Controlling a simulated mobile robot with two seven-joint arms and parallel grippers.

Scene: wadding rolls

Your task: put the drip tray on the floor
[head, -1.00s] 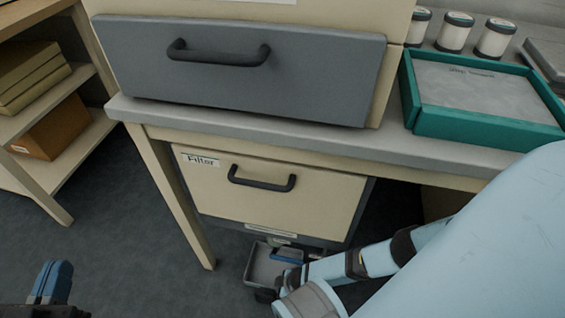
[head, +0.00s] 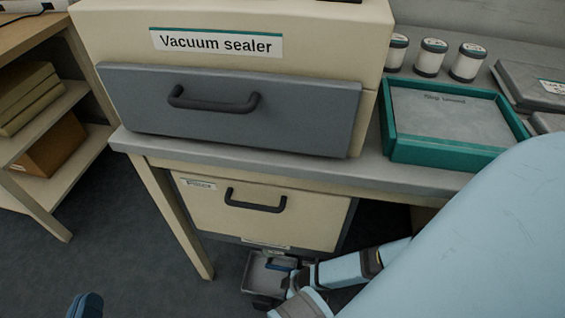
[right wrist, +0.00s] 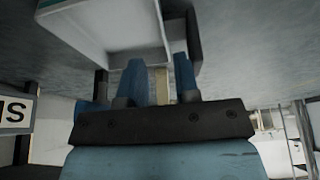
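The drip tray is a shallow grey tray (head: 262,276) low under the drawer labelled Filter in the head view. In the right wrist view its pale wall and underside (right wrist: 100,30) fill the upper left. My right gripper (head: 284,267) is at the tray's right side. Its two blue fingers (right wrist: 158,68) stand apart, with their tips at the tray's edge; whether they grip it is unclear. I cannot tell whether the tray touches the floor. My left gripper (head: 86,305) shows only as a blue tip at the bottom left, away from the tray.
A cream vacuum sealer (head: 220,50) with a grey drawer stands on the grey worktop (head: 250,160). A teal-rimmed tray (head: 440,150) and several jars (head: 431,57) stand to its right. A shelf (head: 60,160) stands at left. Dark floor (head: 120,240) is clear left of the table leg.

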